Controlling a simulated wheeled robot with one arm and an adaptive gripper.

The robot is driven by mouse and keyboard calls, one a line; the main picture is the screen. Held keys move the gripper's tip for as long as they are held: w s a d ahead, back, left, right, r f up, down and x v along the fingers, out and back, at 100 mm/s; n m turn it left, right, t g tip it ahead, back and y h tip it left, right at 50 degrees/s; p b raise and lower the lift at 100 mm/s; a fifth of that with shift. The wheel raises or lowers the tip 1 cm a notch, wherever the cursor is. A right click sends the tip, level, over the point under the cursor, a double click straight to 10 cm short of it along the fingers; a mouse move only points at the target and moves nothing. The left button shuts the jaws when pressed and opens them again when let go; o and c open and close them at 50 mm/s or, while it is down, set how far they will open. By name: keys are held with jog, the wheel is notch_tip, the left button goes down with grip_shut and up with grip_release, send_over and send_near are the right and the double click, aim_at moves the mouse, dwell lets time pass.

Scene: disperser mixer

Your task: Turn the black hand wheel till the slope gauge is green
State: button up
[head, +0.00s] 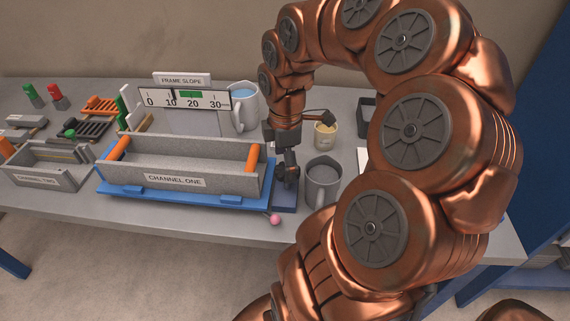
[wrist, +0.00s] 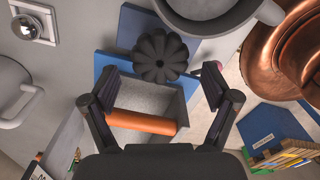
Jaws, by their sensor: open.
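The black hand wheel (wrist: 160,57) is a lobed knob at the end of the blue frame, clear in the wrist view. My gripper (wrist: 160,75) is open, with one finger on each side of the wheel; no finger appears to touch it. In the head view my gripper (head: 286,165) points down at the right end of the blue frame (head: 190,199) and mostly hides the wheel. The slope gauge (head: 187,99) stands behind the grey channel, with a green band around 20. Its dark pointer appears near 10, left of the green.
The channel trough (head: 175,181) with orange end bars lies on the frame. A grey mug (head: 322,182) stands close right of my gripper. A pink ball (head: 275,219) is near the table's front edge. A blue-filled jug (head: 244,105) and a cream cup (head: 325,135) stand behind.

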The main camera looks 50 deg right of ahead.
jog(key=shift+f, duration=0.8)
jog(key=c, duration=1.2)
